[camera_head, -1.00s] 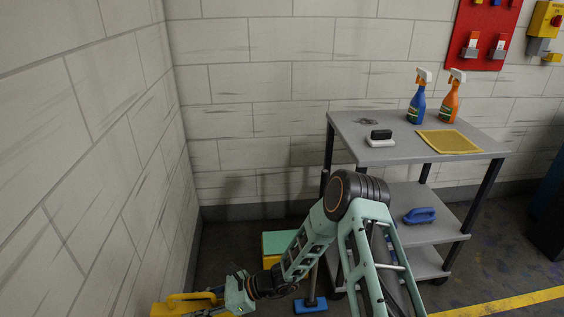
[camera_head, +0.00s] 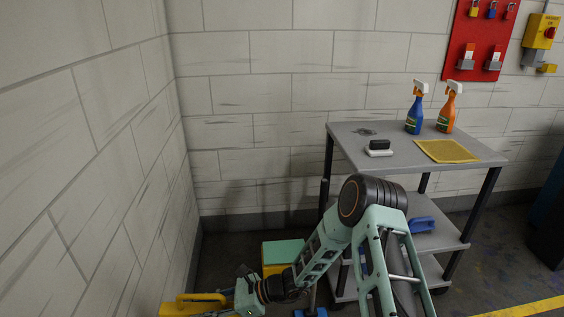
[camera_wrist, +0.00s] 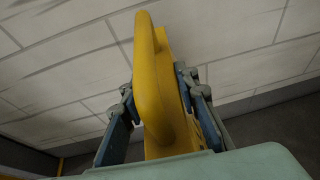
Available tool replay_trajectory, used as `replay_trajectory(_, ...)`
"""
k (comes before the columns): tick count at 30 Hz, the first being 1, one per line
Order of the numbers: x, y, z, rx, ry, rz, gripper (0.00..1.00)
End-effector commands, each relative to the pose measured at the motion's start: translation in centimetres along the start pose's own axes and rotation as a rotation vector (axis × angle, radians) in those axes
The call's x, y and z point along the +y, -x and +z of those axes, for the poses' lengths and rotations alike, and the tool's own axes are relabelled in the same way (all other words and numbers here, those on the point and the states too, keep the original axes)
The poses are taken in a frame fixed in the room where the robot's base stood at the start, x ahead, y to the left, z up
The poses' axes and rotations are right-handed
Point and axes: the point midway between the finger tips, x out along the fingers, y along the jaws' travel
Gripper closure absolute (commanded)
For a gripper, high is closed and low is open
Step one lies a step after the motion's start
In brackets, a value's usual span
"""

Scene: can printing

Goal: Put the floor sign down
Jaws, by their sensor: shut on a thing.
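The yellow floor sign (camera_head: 183,308) shows at the bottom left of the head view, cut off by the frame's lower edge. Its top handle part (camera_wrist: 152,85) fills the middle of the wrist view, standing upright between the two fingers. My gripper (camera_wrist: 160,110) is shut on the sign, with one blue-grey finger on each side. In the head view my gripper (camera_head: 238,298) is at the sign's right side. The sign's lower part is out of view, so I cannot tell whether it touches the floor.
A grey cart (camera_head: 345,143) stands to the right, with spray bottles, a sponge and a yellow cloth on top. A yellow box with a green top (camera_head: 283,252) stands on the floor behind my arm. The left wall (camera_head: 90,170) is close to the sign.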

Motion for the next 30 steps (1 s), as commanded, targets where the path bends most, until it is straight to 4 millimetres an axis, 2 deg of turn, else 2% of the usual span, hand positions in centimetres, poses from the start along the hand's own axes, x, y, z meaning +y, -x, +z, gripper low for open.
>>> replay_trajectory(11,-3.4,6.9,2.2,-0.014,-0.032,-0.098,1.00)
replay_trajectory(17,-5.0,12.0,3.4,-0.017,-0.055,-0.168,1.00)
replay_trajectory(20,-5.8,15.3,4.1,-0.018,-0.073,-0.214,1.00)
replay_trajectory(24,-6.5,20.6,5.1,-0.018,-0.100,-0.288,1.00)
replay_trajectory(30,-6.4,27.9,6.4,-0.014,-0.144,-0.394,1.00)
